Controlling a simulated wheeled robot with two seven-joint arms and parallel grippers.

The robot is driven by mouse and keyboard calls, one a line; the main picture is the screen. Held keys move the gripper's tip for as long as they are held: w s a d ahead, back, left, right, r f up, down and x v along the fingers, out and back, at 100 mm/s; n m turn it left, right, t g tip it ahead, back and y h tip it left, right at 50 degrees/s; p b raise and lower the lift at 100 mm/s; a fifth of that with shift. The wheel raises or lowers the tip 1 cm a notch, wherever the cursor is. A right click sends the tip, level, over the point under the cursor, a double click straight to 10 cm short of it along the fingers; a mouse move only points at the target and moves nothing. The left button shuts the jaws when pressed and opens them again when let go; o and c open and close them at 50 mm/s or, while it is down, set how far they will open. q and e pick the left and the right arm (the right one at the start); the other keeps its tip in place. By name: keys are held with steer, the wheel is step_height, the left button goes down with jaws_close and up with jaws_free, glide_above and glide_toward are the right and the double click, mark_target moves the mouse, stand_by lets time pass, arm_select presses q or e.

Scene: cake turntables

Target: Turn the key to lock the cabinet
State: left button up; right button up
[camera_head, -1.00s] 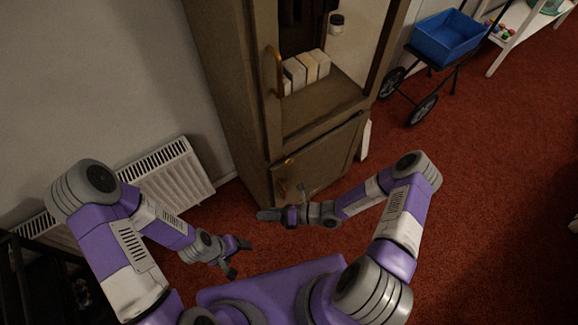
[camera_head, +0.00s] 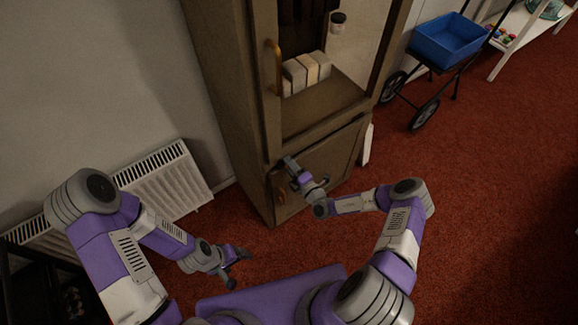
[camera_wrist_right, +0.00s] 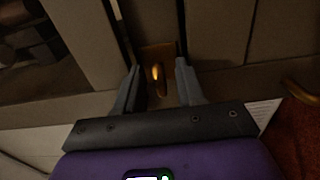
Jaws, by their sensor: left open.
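The brown cabinet (camera_head: 325,150) stands ahead with its lower door (camera_head: 335,160) closed. In the right wrist view, a small brass key (camera_wrist_right: 157,73) sits on a brownish lock plate (camera_wrist_right: 160,52). My right gripper (camera_head: 288,160) is at the upper left corner of the lower door and hides the key in the head view. In the right wrist view, its two fingers (camera_wrist_right: 158,90) are apart, one on each side of the key, with visible gaps. My left gripper (camera_head: 238,268) is open and empty, low over the floor, away from the cabinet.
A brass handle (camera_head: 281,188) is on the lower door and another handle (camera_head: 275,65) is above. A white radiator (camera_head: 165,185) stands at the left wall. A blue cart (camera_head: 448,42) is at the right. Red carpet (camera_head: 480,180) is clear at the right.

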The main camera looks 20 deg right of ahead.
steer(key=shift+w+a, duration=0.1)
steer(key=shift+w, duration=0.1)
steer(key=shift+c, duration=0.4)
jaws_close()
